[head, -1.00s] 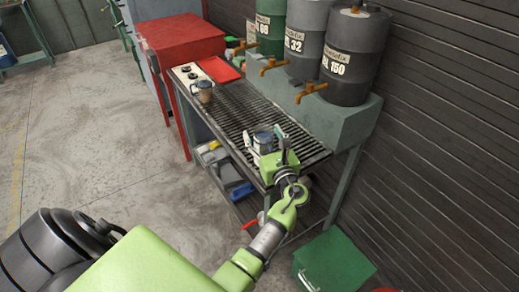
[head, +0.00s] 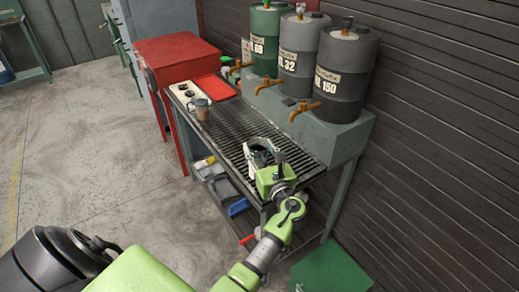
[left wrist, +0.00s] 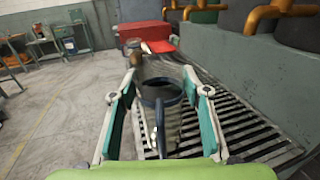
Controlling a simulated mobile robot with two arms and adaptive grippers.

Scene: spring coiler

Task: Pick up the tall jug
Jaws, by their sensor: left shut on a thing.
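A clear jug with a dark blue rim and handle (left wrist: 160,92) stands between my left gripper's fingers, its handle toward the wrist. My left gripper (left wrist: 161,80) is shut on it, one teal-padded finger on each side. In the head view the jug (head: 261,148) and left gripper (head: 262,160) are over the near end of the grated bench; I cannot tell whether the jug's base touches the grating. A second jug with brownish contents (head: 200,108) stands at the bench's far left. My right gripper is not in view.
The grated bench (head: 225,125) has bare grating between the two jugs. Several drums with orange taps (head: 345,75) stand on a ledge along its right side. A red tray (head: 214,88) and red cabinet (head: 175,55) are at the far end. A green box (head: 330,270) is below right.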

